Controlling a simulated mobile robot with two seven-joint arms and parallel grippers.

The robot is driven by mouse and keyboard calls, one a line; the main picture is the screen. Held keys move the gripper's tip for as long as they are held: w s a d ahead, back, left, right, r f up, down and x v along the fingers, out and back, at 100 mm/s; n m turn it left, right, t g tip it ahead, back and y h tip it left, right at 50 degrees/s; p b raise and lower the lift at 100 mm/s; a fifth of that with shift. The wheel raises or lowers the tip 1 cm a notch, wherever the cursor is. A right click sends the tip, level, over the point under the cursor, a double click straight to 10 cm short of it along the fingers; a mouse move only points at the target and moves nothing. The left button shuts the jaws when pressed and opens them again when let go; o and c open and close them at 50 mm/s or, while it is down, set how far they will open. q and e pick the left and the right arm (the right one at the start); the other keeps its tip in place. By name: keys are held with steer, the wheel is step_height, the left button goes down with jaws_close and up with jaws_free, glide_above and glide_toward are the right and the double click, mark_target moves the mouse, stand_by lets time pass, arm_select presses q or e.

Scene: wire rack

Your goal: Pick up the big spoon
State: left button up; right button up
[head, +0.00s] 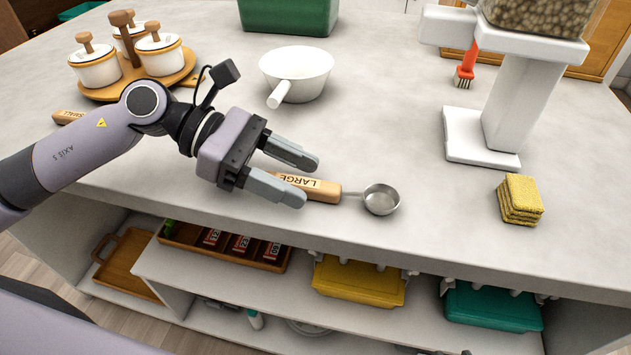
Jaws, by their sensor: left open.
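The big spoon (322,190) lies on the countertop near its front edge. It has a wooden handle marked "LARGE" and a round metal bowl (381,199) pointing right. My left gripper (312,182) is open, with its two fingers pointing right. In the picture the fingers lie on either side of the handle's left end, which is partly hidden. I cannot tell whether they touch it or hover above. Another wooden handle, marked "SMALL" (68,117), shows at the left, partly behind my left arm. My right gripper is not in view.
A white pan (297,72) stands behind my gripper. A wooden stand with white jars (163,55) is at the back left. A white dispenser (482,138) and yellow sponges (519,200) are at the right. Shelves with bins (360,281) lie below the counter's front edge.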

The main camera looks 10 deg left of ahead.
arm_select(q)
steer(key=shift+x, duration=0.95)
steer(key=shift+c, duration=0.3)
jaws_close()
